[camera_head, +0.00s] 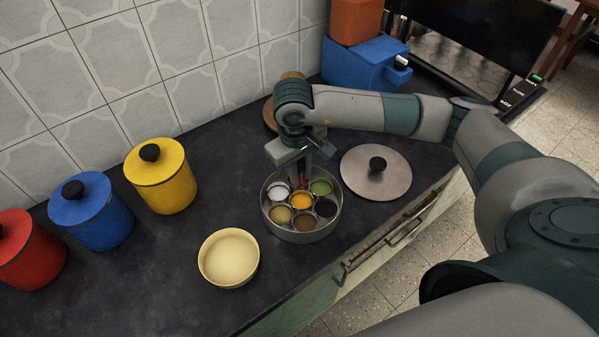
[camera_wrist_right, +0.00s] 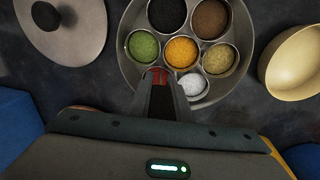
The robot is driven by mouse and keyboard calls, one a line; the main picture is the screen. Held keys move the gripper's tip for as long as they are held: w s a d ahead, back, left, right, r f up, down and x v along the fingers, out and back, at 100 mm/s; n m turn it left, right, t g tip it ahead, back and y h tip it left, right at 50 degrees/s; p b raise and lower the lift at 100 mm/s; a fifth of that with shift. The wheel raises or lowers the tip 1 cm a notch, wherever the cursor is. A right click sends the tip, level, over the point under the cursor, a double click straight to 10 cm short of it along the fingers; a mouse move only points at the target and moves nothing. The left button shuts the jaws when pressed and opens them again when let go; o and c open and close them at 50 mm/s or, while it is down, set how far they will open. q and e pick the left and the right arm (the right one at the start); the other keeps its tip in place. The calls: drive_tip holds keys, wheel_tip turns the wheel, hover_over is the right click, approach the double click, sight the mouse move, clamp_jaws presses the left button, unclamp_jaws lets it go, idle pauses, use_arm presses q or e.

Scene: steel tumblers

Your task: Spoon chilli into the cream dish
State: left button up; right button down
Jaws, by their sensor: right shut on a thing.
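The round steel spice tin (camera_head: 268,213) stands on the dark counter and holds several small steel cups of coloured powder. My right gripper (camera_head: 302,178) points down over the tin's back edge. In the wrist view its fingertips (camera_wrist_right: 160,80) are at a cup with red powder, the chilli (camera_wrist_right: 152,72), which they mostly cover. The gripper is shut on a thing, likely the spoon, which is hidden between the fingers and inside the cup. The cream dish (camera_head: 229,258) stands left of and nearer than the tin, and also shows in the wrist view (camera_wrist_right: 292,66). My left gripper is out of view.
A steel lid (camera_head: 376,172) with a black knob lies right of the tin. Yellow (camera_head: 161,176), blue (camera_head: 92,212) and red (camera_head: 30,250) canisters stand at the left. A blue box (camera_head: 362,65) is at the back. The counter between canisters and dish is clear.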

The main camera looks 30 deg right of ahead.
drive_tip(key=shift+a+r, duration=0.15)
drive_tip(key=shift+r, duration=0.95)
use_arm(q)
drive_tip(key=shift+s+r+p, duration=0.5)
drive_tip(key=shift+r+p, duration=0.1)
drive_tip(key=shift+p, duration=0.05)
use_arm(e)
drive_tip(key=shift+s+a+r, duration=0.1)
drive_tip(key=shift+s+r, duration=0.05)
drive_tip(key=shift+r, duration=0.95)
drive_tip(key=shift+s+a+r, duration=0.1)
drive_tip(key=shift+r, duration=0.95)
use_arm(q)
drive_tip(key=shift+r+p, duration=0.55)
use_arm(e)
drive_tip(key=shift+r, duration=2.5)
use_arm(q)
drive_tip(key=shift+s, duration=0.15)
